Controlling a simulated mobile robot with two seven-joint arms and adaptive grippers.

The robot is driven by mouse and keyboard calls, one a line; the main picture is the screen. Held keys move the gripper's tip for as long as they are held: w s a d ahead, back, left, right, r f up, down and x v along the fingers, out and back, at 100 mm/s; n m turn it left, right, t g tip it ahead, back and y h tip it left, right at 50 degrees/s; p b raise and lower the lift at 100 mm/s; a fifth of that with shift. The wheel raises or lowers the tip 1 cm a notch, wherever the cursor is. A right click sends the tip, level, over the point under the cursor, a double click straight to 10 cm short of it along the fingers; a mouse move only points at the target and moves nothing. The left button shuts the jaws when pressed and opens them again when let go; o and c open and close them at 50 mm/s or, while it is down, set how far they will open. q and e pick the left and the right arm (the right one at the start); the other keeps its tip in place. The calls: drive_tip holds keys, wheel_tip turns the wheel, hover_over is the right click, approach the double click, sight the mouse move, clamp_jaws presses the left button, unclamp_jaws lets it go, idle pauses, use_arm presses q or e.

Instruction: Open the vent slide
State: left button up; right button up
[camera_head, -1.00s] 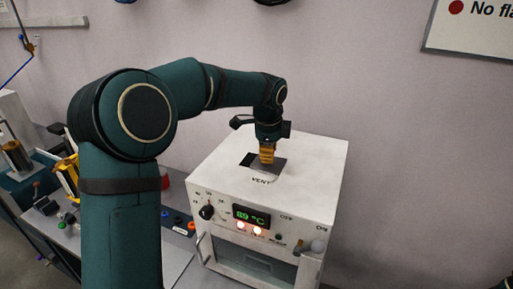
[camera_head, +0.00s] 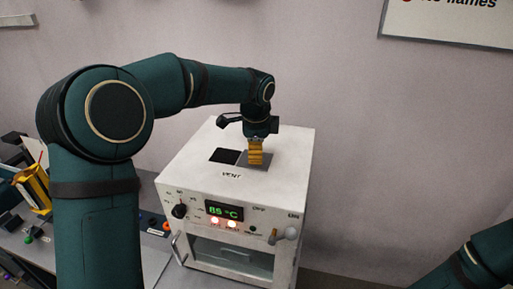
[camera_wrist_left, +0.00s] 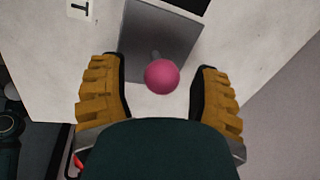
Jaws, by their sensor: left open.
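The oven (camera_head: 185,185) is a white box with VENT lettering on its top. The vent slide (camera_head: 258,161) is a grey plate on that top, to the right of a dark square opening (camera_head: 224,155) that shows uncovered. My left gripper (camera_head: 256,158) points down over the slide. In the left wrist view the slide (camera_wrist_left: 165,32) carries a pink ball knob (camera_wrist_left: 168,78) on a short stem. The yellow-padded fingers of my left gripper (camera_wrist_left: 160,92) are open, one on each side of the knob, with gaps. The head view hides the knob behind the fingers.
The oven front has a black dial (camera_head: 180,211), a green display reading 89 °C (camera_head: 216,209), lit lamps and a windowed door (camera_head: 232,259). Bench items crowd the left. Part of my right arm shows at lower right.

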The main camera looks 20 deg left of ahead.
use_arm(q)
wheel_tip(320, 180, up, 12)
drive_tip(key=s, duration=0.2)
drive_tip(key=shift+s+d, duration=0.15)
drive_tip(key=shift+d, duration=0.2)
drive_tip(key=shift+f, duration=0.15)
